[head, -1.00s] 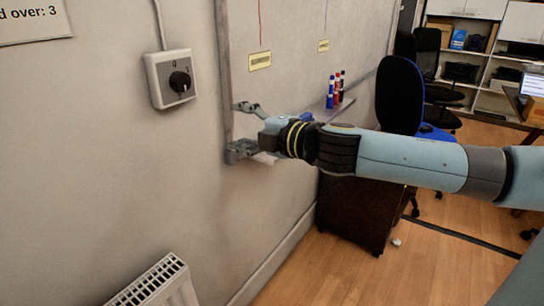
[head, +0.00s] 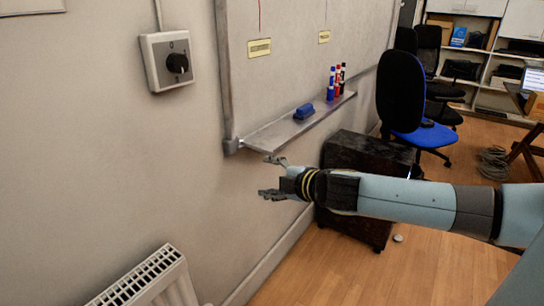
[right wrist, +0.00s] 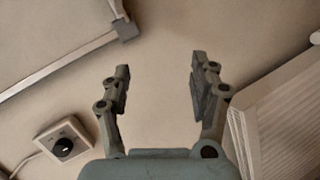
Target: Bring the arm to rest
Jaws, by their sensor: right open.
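My right gripper (head: 268,177) is in the middle of the head view, on my blue-grey right arm, which comes in from the right. It is below the near end of the whiteboard's tray, in front of the bare wall. Its two fingers are apart with nothing between them. In the right wrist view the gripper (right wrist: 158,85) is also open and empty, with plain wall beyond it. My left gripper is in neither view.
A wall box with a black rotary knob (head: 177,62) is left of the whiteboard (head: 290,70). The tray (head: 290,130) holds a blue eraser (head: 304,111) and several markers (head: 337,80). A radiator (head: 150,280) is at lower left. A dark cabinet (head: 360,150) stands below the tray.

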